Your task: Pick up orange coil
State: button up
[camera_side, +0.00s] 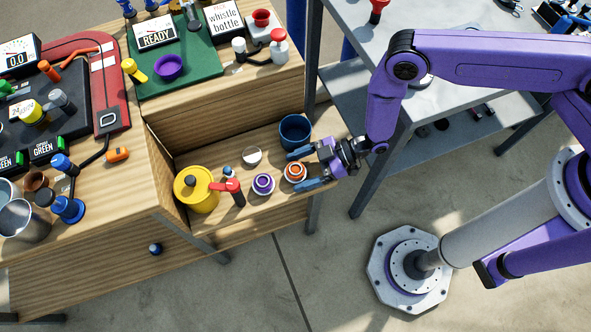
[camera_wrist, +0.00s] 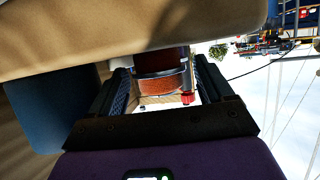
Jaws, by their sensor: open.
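The orange coil (camera_side: 295,171), with a white part in its middle, sits on the lower wooden shelf in the side view. My gripper (camera_side: 302,170) reaches in from the right with its two blue fingers apart, one on the far side of the coil and one on the near side. In the wrist view, a brown-orange round body (camera_wrist: 162,82), apparently the coil, lies between the fingers of my gripper (camera_wrist: 163,88). A gap shows beside the right finger there; contact cannot be told.
A purple coil (camera_side: 263,184) sits just left of the orange one. A dark blue cup (camera_side: 295,132) stands behind the gripper. A red-topped dark bottle (camera_side: 234,191), yellow pot (camera_side: 196,192) and white dish (camera_side: 252,156) stand farther left. The raised wooden counter (camera_side: 130,190) bounds the shelf.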

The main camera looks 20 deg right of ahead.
jog(key=shift+x, duration=0.75)
jog(key=c, duration=1)
jog(key=shift+r, duration=0.15)
